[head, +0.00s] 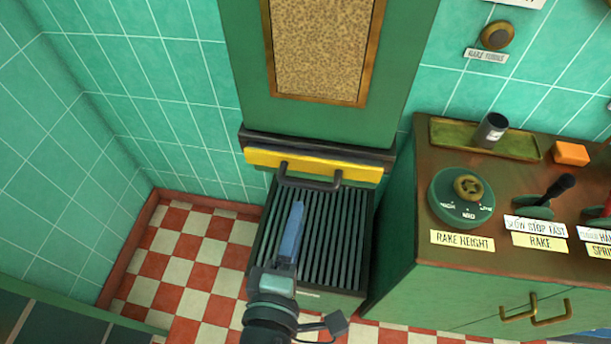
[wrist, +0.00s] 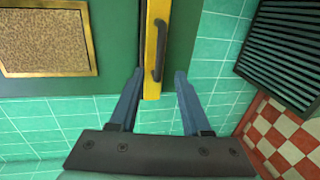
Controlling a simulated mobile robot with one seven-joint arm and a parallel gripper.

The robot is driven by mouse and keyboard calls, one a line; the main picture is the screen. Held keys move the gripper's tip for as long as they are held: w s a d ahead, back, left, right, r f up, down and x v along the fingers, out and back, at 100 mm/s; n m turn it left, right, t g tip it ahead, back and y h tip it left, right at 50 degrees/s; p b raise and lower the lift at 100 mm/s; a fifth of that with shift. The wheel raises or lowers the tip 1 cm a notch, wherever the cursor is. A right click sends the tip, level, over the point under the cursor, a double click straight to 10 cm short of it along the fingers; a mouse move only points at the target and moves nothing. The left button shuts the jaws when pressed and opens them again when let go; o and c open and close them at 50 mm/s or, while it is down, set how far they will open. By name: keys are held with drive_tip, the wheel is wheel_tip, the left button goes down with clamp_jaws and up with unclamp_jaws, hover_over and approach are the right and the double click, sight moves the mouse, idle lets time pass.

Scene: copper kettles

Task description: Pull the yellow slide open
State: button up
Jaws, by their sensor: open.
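The yellow slide (head: 262,163) is a flat bar across the lower front of a green cabinet, with a dark curved handle (head: 310,184) on its front. In the wrist view the slide (wrist: 151,85) runs upright in the picture, and its handle (wrist: 160,48) lies roughly in line with the gap between my fingers. My gripper (head: 297,206) is open and empty, in front of the handle in the head view. The fingertips (wrist: 158,72) lie on either side of the handle's near end in the picture. I cannot tell how far off the handle is; no contact shows.
A dark slatted grate (head: 345,245) lies below the slide. A brown-topped counter (head: 400,200) with a dial (head: 450,213), a lever (head: 556,190) and labels stands at the right. A green tiled wall (head: 60,160) is at the left, above a red and white checked floor (head: 195,255).

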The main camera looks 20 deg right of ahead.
sight(305, 188)
drive_tip(key=p+x, duration=0.1)
drive_tip(key=x, duration=0.8)
drive_tip(key=shift+w+d+p, duration=0.2)
drive_tip(key=shift+w+p, duration=0.05)
drive_tip(key=shift+p, duration=0.1)
clamp_jaws()
drive_tip(key=shift+f, duration=0.1)
idle(0.8)
